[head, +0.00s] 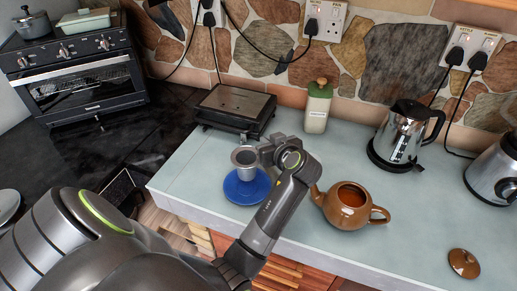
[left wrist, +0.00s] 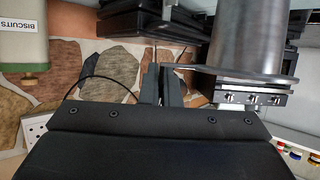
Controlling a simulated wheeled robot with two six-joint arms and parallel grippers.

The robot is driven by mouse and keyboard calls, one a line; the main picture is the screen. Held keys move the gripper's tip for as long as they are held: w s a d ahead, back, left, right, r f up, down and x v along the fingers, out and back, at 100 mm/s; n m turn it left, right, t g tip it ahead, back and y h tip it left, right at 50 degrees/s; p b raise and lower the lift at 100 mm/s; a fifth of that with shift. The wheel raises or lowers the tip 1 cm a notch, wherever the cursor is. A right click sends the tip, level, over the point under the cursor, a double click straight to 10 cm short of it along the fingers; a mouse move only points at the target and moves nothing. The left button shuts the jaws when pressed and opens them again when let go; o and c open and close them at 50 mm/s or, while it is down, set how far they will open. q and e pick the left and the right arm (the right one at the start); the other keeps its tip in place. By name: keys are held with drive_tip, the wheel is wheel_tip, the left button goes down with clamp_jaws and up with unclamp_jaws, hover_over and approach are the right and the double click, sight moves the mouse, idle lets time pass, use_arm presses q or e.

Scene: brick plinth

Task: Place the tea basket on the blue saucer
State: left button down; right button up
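The tea basket (head: 244,158) is a small grey metal cup with a wide rim, upright in the head view. It appears over the back part of the blue saucer (head: 246,192) on the pale counter; I cannot tell whether there is a gap under it. My left gripper (head: 268,154) is at the basket's right side, its fingers closed on the rim or handle. In the left wrist view the basket (left wrist: 247,40) fills the upper right, beside the closed fingertips (left wrist: 163,83); the saucer is not seen there. My right gripper is not in view.
A brown open teapot (head: 349,206) stands close right of my left arm, its lid (head: 464,263) farther right. A black grill (head: 235,108), a green-lidded canister (head: 317,107) and a kettle (head: 402,133) stand at the back. The counter left of the saucer is clear.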

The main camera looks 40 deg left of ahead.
sight(251, 161)
use_arm(q)
wheel_tip(251, 161, down, 6)
drive_tip(key=shift+s+r+p, duration=0.1)
drive_tip(key=shift+r+p, duration=0.1)
drive_tip(key=shift+p, duration=0.35)
drive_tip(key=shift+f, duration=0.15)
drive_tip(key=c, duration=1.6)
unclamp_jaws()
drive_tip(key=shift+c, duration=0.2)
